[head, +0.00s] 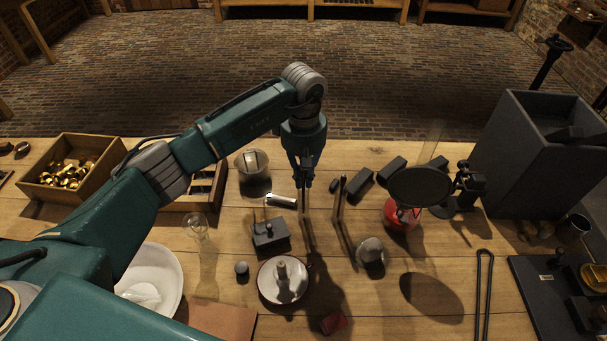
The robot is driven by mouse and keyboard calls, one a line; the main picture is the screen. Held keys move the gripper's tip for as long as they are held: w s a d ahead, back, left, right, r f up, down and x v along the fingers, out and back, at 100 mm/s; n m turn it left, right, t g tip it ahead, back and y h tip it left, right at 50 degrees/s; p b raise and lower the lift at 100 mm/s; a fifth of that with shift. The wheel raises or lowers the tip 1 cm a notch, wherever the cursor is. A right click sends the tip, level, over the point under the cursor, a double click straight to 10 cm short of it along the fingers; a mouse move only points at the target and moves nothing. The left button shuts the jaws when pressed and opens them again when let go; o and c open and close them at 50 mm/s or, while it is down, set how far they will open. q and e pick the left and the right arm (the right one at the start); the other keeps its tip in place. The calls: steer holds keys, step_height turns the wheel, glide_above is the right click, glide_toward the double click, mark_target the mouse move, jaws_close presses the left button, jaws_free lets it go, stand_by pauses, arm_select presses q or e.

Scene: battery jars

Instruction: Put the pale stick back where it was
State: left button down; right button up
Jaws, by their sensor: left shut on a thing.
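My left gripper (305,176) points down over the middle of the wooden table and is shut on a thin pale stick (304,201). The stick hangs upright below the fingers; its upper end is hidden between them. I cannot tell whether its lower end touches the table. A second slim upright brown piece (340,198) stands just right of the gripper, apart from it. My right gripper is not in view.
A dark lidded block (270,233) and a round dish (283,280) stand nearby. A red burner (401,217) under a dark disc (420,187) stands right. Dark blocks (391,171) lie behind. A glass (196,228), white bowl (160,270) and wooden box (108,172) are left.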

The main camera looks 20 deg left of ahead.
arm_select(q)
steer(key=shift+f, duration=0.2)
steer(key=c, duration=1.8)
jaws_free()
steer(key=shift+r, duration=0.1)
steer(key=shift+r, duration=0.25)
step_height(320, 180, up, 10)
steer(key=b, duration=0.4)
steer(key=shift+r, duration=0.9)
